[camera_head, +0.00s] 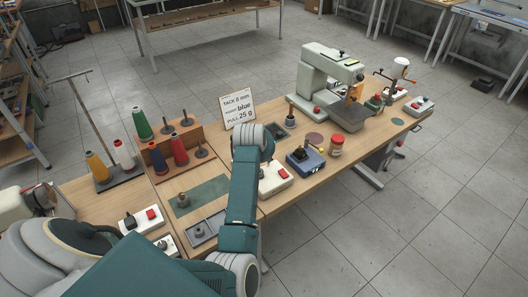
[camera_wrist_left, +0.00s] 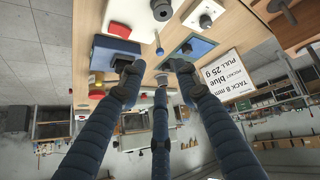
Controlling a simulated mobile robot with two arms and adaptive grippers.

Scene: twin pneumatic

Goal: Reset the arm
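My left arm (camera_head: 243,195) comes in from the lower left of the head view and reaches over the workbench (camera_head: 345,172). Its rounded wrist end (camera_head: 253,141) is near the sign card, and the gripper itself is hidden there. In the left wrist view the fingers of my left gripper (camera_wrist_left: 154,70) are spread apart with nothing between them. Bench items lie beyond the fingertips; I cannot tell how far. My right gripper is not in view.
The sign card (camera_head: 238,108), a blue box with a black knob (camera_head: 305,160), a red-lidded jar (camera_head: 336,146) and a white box with a red button (camera_head: 275,178) surround the wrist. Thread cones (camera_head: 142,124) stand left; a sewing machine (camera_head: 328,75) stands right.

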